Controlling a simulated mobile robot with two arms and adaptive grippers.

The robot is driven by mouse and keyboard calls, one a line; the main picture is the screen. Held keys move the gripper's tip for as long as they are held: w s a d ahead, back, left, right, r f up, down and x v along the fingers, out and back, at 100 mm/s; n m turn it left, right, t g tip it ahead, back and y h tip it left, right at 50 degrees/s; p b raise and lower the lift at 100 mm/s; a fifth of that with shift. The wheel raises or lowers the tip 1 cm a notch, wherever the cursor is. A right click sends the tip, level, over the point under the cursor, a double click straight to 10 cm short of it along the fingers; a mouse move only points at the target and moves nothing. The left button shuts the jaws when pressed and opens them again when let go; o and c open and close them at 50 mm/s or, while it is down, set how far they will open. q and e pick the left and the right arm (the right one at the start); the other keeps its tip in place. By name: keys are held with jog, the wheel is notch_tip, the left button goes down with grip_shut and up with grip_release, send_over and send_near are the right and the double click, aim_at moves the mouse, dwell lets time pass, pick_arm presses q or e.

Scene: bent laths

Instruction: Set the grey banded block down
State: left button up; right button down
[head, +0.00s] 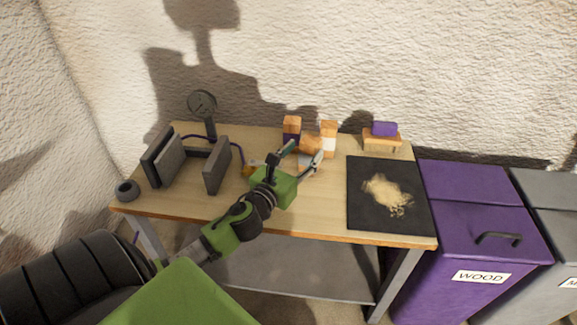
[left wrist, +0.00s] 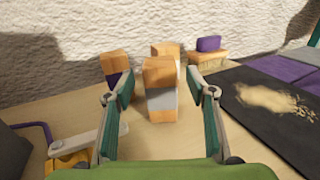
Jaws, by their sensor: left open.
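The grey banded block (left wrist: 161,101), wooden with a grey band around its middle, stands upright on the workbench (head: 320,218). In the head view its wooden top (head: 311,144) shows between the fingers and the rest is partly hidden. My left gripper (head: 303,154) is open around it. In the left wrist view the left gripper's green-padded fingers (left wrist: 159,86) are on either side of the block, with a gap at each side. My right gripper is not in view.
A purple-banded block (head: 291,130) and a white-banded block (head: 328,138) stand close behind. A purple piece on a wooden stand (head: 382,142), a black mat (head: 365,218) with sawdust and a grey plate fixture (head: 217,171) share the bench. A purple bin (head: 475,215) stands right.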

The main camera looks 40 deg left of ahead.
pick_arm(q)
jog(key=s, duration=0.3)
jog(key=s+d, duration=0.1)
jog(key=s, duration=0.5)
jog(key=shift+s+d, duration=0.1)
jog(key=shift+d, duration=0.1)
